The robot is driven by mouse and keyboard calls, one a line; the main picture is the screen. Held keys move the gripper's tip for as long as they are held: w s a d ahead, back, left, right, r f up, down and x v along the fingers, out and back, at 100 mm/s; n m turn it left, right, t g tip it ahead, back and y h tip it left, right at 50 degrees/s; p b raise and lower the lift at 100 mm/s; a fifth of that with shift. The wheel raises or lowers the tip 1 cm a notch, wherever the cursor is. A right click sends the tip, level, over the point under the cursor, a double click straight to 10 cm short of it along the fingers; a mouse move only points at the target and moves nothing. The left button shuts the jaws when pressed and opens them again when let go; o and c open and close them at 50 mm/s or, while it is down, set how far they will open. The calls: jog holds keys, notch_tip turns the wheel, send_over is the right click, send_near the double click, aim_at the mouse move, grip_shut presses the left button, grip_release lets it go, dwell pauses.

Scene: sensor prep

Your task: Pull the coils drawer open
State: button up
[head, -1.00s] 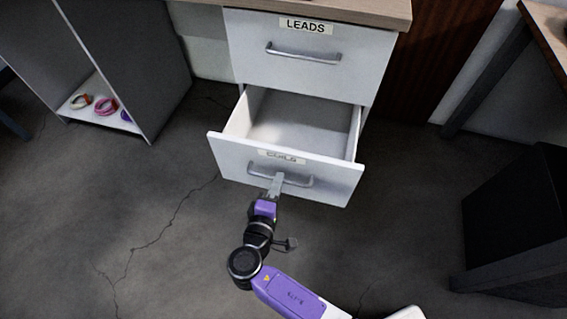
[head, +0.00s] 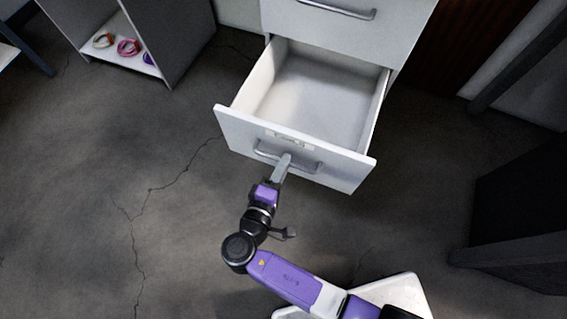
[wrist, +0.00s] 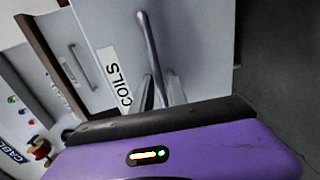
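The coils drawer (head: 300,144) is pulled well out of the white cabinet, and its inside looks empty. Its white front bears a COILS label, readable in the wrist view (wrist: 115,77). A grey bar handle (head: 304,165) runs across the front; it also shows in the wrist view (wrist: 149,45). My gripper (head: 284,162) is at the handle, left of its middle in the head view.
A closed upper drawer with a handle (head: 338,8) sits above. A grey open shelf (head: 128,62) with coiled cables (head: 128,47) stands at the left. A dark piece of furniture (head: 525,215) stands at the right. The concrete floor (head: 100,190) in front is clear.

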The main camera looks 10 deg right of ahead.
jog(key=shift+o, duration=0.9)
jog(key=p+v, duration=0.1)
jog(key=v, duration=0.6)
jog(key=shift+s+a, duration=0.25)
jog(key=shift+s, duration=0.1)
